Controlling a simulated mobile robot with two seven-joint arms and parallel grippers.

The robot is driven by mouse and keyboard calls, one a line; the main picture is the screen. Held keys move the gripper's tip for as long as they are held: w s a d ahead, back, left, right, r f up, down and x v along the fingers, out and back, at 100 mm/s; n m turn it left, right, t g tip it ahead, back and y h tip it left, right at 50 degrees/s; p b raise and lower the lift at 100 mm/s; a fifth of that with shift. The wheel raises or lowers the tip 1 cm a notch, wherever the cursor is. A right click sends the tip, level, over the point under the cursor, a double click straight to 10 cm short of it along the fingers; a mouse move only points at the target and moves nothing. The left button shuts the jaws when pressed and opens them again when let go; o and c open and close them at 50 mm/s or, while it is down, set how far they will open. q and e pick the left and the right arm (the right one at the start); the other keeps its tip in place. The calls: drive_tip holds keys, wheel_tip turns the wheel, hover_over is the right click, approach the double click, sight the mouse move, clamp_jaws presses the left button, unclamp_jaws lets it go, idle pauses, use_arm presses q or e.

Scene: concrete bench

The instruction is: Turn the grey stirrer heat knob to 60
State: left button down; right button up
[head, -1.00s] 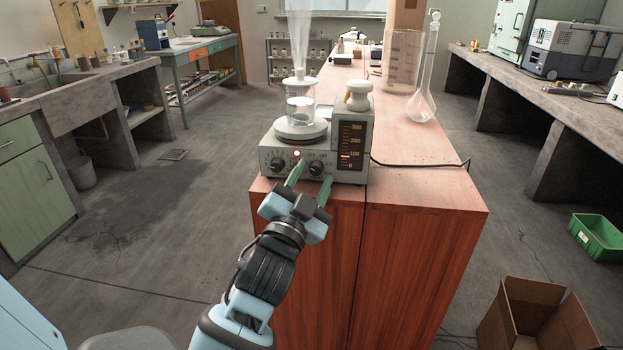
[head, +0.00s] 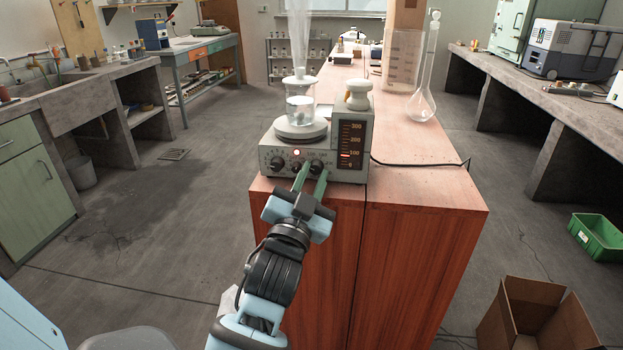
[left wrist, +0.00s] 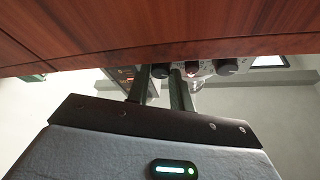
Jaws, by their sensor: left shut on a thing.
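The grey stirrer (head: 300,158) stands at the near end of the wooden bench, two dark knobs on its front. The right-hand knob (head: 317,166) is at the fingertips of my left gripper (head: 311,171), which is shut on it. In the left wrist view this knob (left wrist: 161,72) shows between the two green fingers, partly hidden. The left-hand knob (head: 277,163) is free. The scale panel (head: 352,144) runs from 0 to 300, with a lit red mark close to the 100 label. My right gripper is out of view.
A steaming glass beaker (head: 300,108) stands on the stirrer's plate, close above the gripper. A black cable (head: 425,164) crosses the bench top, with tall glassware (head: 421,100) further back.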

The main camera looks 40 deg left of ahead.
use_arm(q)
drive_tip(key=shift+n+y, duration=0.6)
drive_tip(key=shift+n, duration=0.6)
